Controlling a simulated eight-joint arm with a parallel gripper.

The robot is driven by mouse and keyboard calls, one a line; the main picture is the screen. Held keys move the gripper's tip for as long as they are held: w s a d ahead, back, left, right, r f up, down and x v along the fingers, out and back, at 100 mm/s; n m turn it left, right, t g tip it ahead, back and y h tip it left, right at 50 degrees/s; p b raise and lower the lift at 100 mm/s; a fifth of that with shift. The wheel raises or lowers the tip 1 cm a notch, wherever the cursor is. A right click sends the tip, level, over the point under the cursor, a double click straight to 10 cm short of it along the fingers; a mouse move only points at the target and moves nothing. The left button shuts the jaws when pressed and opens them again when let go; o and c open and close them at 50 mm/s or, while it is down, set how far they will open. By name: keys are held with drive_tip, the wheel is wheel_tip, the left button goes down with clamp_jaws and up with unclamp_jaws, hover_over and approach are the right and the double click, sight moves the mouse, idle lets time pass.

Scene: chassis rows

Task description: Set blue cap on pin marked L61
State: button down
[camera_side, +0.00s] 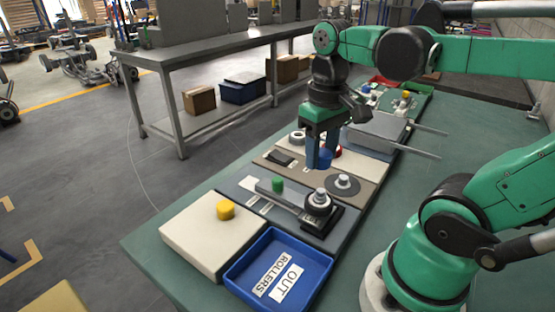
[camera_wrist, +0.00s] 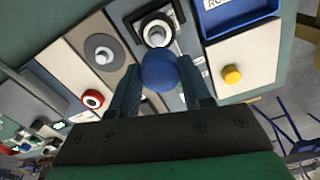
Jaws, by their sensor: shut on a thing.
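The blue cap (camera_side: 325,158) is held between the fingertips of my gripper (camera_side: 319,164), above the row of panels and apart from them. In the wrist view the blue cap (camera_wrist: 160,71) sits between the two fingers of my gripper (camera_wrist: 161,76). One silver-topped post (camera_side: 319,198) stands in a black ring on a black block; it also shows in the wrist view (camera_wrist: 157,34). Another silver post (camera_side: 343,181) stands on a grey disc, also seen in the wrist view (camera_wrist: 104,55). No L61 marking is legible, so I cannot tell which pin bears it.
A green cap (camera_side: 277,185) stands on a grey bar near the black block. A yellow cap (camera_side: 225,210) sits on a cream panel beside the blue OUT ROLLERS tray (camera_side: 240,272). A red ring (camera_wrist: 92,99) and a grey box with rods (camera_side: 377,130) stand farther along.

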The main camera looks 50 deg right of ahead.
sight(321, 190)
drive_tip(key=shift+s+d+f, duration=0.15)
drive_tip(key=shift+s+f, duration=0.15)
drive_tip(key=shift+f, duration=2.6)
drive_tip(key=shift+c, duration=1.6)
unclamp_jaws()
drive_tip(key=shift+r, duration=2.8)
